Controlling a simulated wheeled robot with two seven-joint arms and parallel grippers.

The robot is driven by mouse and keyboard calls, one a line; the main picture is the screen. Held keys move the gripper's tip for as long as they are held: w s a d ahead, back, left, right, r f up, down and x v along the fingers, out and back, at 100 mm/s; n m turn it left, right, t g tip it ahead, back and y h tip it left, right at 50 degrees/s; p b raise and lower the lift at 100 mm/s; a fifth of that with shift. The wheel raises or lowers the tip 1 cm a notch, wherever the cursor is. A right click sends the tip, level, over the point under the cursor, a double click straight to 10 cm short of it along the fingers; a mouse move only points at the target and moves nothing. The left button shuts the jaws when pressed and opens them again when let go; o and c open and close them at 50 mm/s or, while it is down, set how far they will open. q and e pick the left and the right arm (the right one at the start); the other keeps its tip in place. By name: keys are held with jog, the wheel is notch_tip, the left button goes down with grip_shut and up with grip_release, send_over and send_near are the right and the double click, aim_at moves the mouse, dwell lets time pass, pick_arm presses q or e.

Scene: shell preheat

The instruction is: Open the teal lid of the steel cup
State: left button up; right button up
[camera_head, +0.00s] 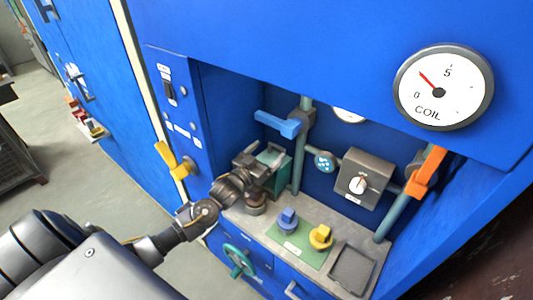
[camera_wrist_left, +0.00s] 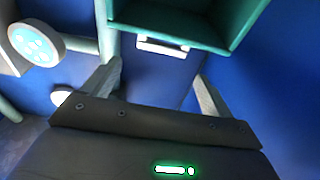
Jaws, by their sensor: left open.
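My left gripper (camera_head: 258,158) is inside the blue cabinet's niche, in front of a teal open box (camera_head: 274,158). In the left wrist view its two fingers (camera_wrist_left: 155,85) stand wide apart with nothing between them. The teal box (camera_wrist_left: 242,20) lies beyond the fingertips, with a white label under its edge. A short grey-brown round body (camera_head: 256,207), perhaps the steel cup, stands on the counter below the gripper. I cannot make out a teal lid on it; the gripper and arm partly cover that spot. My right gripper is not in view.
Blue (camera_head: 288,220) and yellow (camera_head: 320,237) knobbed pieces sit on a green mat. A grey tray (camera_head: 353,268) lies to the right. A blue lever (camera_head: 277,124), a dotted teal disc (camera_head: 325,161), a dial box (camera_head: 365,178) and an orange-handled pipe (camera_head: 425,172) line the niche.

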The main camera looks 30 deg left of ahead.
pick_arm(q)
jog(key=s+a+f+b, duration=0.1)
jog(key=s+b, duration=0.1)
jog(key=s, duration=0.8)
jog(key=shift+s+a, duration=0.15)
jog(key=shift+a, duration=0.05)
